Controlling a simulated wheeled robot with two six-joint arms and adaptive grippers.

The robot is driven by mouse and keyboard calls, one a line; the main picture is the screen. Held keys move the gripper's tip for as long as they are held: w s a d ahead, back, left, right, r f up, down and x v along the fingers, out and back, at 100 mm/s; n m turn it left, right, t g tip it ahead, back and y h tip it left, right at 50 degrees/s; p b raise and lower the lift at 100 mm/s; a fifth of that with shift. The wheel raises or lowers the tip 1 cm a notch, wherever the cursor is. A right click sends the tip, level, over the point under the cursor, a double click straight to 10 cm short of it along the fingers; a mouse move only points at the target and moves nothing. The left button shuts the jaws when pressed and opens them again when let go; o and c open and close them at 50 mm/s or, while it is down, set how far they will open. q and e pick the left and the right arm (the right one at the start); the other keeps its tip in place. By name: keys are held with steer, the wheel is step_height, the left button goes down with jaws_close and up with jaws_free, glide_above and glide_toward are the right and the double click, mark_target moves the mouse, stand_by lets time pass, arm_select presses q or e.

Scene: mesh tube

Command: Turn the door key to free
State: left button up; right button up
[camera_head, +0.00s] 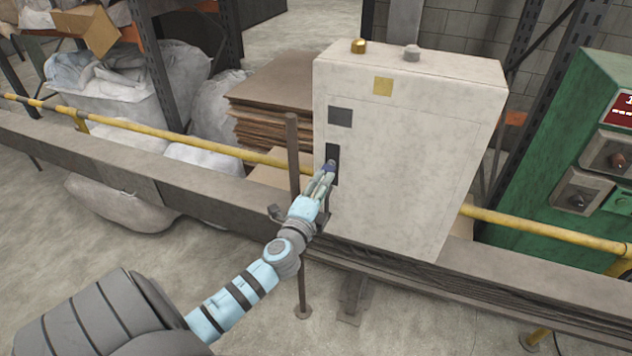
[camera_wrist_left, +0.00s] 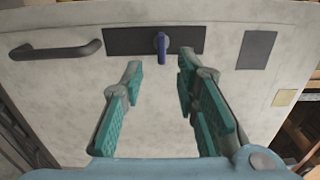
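The door key is a small blue key (camera_head: 329,166) on a dark plate (camera_head: 333,150) on the front of the pale cabinet (camera_head: 415,150). In the left wrist view the blue key (camera_wrist_left: 161,50) stands out from the dark plate (camera_wrist_left: 125,41), its long side running up and down the picture. My left gripper (camera_head: 325,180) is at the cabinet front close to the key. In the left wrist view its fingers (camera_wrist_left: 160,75) are apart, one on each side of the key's line, with nothing between the pads. Whether a fingertip touches the key cannot be told. My right gripper is not in view.
A dark handle (camera_wrist_left: 56,50) sits beside the plate in the left wrist view. An upright brown post (camera_head: 293,150) stands just left of the cabinet. A yellow rail (camera_head: 180,139) runs behind it. A green machine (camera_head: 570,150) stands at the right.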

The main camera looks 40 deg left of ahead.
arm_select(q)
steer(key=v, duration=0.7)
steer(key=s+f+n+g+h, duration=0.1)
steer(key=s+f+n+g, duration=0.3)
steer(key=f, duration=0.7)
steer(key=s+f+n+g+h, duration=0.15)
steer(key=s+f, duration=0.35)
steer(key=f, duration=0.6)
steer(key=s+f+n+g, duration=0.3)
steer(key=s+f+g, duration=0.15)
steer(key=f, duration=0.75)
steer(key=s+d+f+n+g, duration=0.2)
steer(key=s+d+f, duration=0.1)
steer(key=s, duration=0.5)
steer(key=s+d+f+n+g+h, duration=0.1)
steer(key=s+d+f, duration=0.3)
steer(key=s, duration=0.4)
steer(key=s+d+f+n+g+h, duration=0.1)
steer(key=s+d+f+n+g, duration=0.1)
steer(key=s+f, duration=0.4)
steer(key=s+d, duration=0.1)
steer(key=s, duration=0.2)
steer(key=shift+d+n+g, duration=0.15)
steer(key=shift+n+g, duration=0.2)
steer(key=shift+g, duration=0.05)
